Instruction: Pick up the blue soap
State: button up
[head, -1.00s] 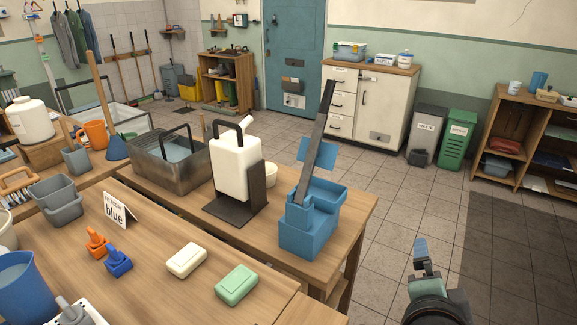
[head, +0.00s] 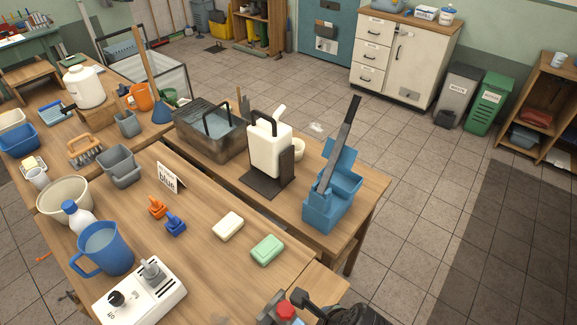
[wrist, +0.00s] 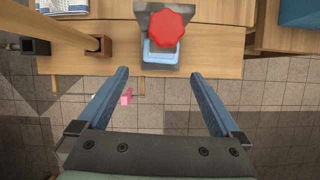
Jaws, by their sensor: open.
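My gripper (wrist: 158,74) is open and empty in the wrist view, its two blue-grey fingers pointing at a wooden table edge. Ahead of the fingers is a light blue block (wrist: 160,54), partly hidden under a grey fixture with a red knob (wrist: 166,27). It may be the blue soap, but I cannot tell for sure. In the head view the red knob (head: 286,309) shows at the bottom edge, beside my dark gripper (head: 298,298). A cream soap bar (head: 228,226) and a green one (head: 267,250) lie on the table. A small sign (head: 170,181) reads "blue".
A blue mop wringer (head: 325,210), a white jug (head: 268,145) and a metal tub (head: 190,140) stand on the rear bench. A blue pitcher (head: 103,248) and a white device (head: 140,295) stand at front left.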

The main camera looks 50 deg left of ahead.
jog(key=x, duration=1.2)
jog(key=shift+w+f, duration=0.1)
jog(key=shift+f, duration=0.1)
jog(key=c, duration=1.1)
